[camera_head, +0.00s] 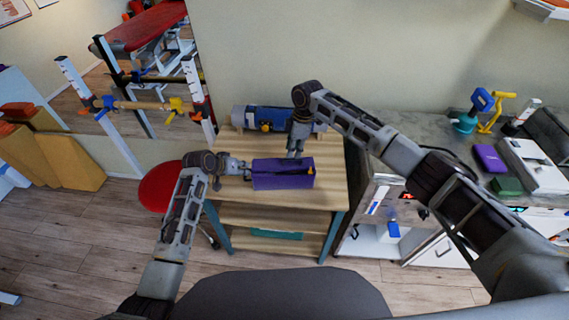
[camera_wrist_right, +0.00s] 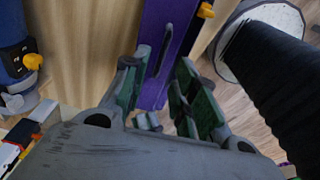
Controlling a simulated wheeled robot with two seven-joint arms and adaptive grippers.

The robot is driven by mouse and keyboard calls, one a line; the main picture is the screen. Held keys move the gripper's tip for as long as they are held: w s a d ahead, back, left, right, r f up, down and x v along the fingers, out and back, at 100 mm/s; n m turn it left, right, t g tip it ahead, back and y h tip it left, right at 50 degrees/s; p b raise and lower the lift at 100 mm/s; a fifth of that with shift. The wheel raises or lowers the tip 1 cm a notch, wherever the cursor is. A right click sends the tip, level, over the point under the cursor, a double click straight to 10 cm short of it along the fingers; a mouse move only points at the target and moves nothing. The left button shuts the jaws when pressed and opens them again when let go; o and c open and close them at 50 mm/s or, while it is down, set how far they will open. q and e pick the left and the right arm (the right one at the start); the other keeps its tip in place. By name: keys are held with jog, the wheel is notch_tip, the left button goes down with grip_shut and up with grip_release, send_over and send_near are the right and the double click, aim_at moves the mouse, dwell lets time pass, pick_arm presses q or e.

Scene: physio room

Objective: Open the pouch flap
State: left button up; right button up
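A purple pouch (camera_head: 282,174) lies on the wooden table, with a small orange-yellow tab (camera_head: 311,171) at its right end. It also shows in the right wrist view as a long purple strip (camera_wrist_right: 179,30) with a dark grey slit-like piece along it. My left gripper (camera_head: 247,169) is at the pouch's left end; its fingers are too small to tell whether they grip it. My right gripper (camera_head: 294,153) points down at the pouch's back edge. In the wrist view its green-padded fingers (camera_wrist_right: 158,85) are apart, with part of the pouch showing between them.
A blue rolled item (camera_head: 268,118) lies at the back of the wooden table (camera_head: 329,195) by the wall. A red round stool (camera_head: 160,186) stands left. A grey counter (camera_head: 425,125) at right holds several items.

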pick_arm(q)
jog(key=shift+f, duration=0.45)
jog(key=shift+f, duration=0.2)
